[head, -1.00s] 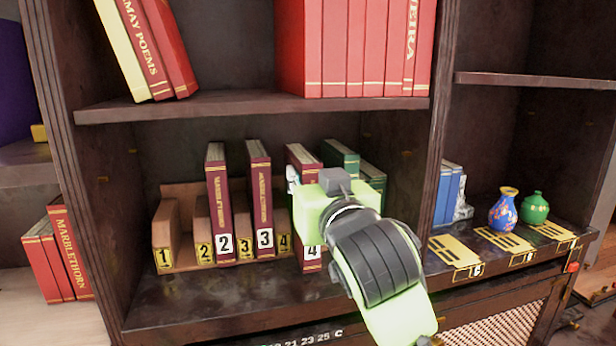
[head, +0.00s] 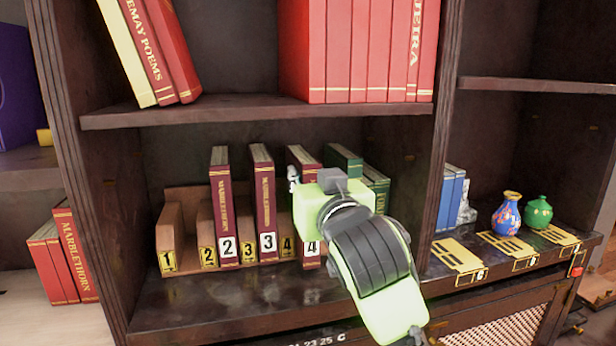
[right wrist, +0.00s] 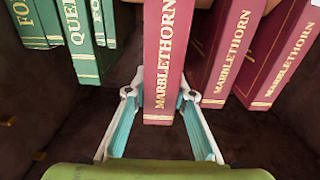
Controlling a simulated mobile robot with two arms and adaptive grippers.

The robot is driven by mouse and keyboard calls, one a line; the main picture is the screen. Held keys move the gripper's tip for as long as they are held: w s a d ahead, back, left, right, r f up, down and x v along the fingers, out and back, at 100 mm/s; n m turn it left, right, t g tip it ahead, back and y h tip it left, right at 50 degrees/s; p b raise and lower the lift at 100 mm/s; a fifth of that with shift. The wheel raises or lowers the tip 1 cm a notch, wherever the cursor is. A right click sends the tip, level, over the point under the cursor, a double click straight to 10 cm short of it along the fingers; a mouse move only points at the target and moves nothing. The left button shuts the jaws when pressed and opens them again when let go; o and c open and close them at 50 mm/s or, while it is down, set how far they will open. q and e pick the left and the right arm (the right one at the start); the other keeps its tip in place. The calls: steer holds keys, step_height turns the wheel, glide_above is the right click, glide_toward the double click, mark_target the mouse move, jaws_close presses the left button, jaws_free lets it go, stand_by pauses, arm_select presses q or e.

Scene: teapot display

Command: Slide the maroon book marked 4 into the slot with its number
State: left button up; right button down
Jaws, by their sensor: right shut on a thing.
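The maroon book marked 4 (head: 304,156) stands upright in the wooden rack (head: 182,268), just right of the rack's yellow 4 label (head: 287,248). Its spine is roughly level with the maroon books marked 3 (head: 264,190) and 2 (head: 221,195). My right gripper hides the middle of its spine in the head view. In the right wrist view, the book marked 4 (right wrist: 164,60) stands between the fingers of my right gripper (right wrist: 160,95), which is shut on its spine edge. My left gripper is out of view.
Green books (head: 375,185) stand close right of the book. A shelf board (head: 250,108) with red books is above. Blue books (head: 452,188), a blue vase (head: 507,212) and a green vase (head: 539,211) stand in the right bay. The shelf in front of the rack is bare.

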steer(key=shift+p+x, duration=0.4)
steer(key=shift+x, duration=1.2)
steer(key=c, duration=1.6)
jaws_free()
steer(key=shift+r, duration=0.15)
steer(key=shift+c, duration=0.2)
steer(key=v, duration=1.2)
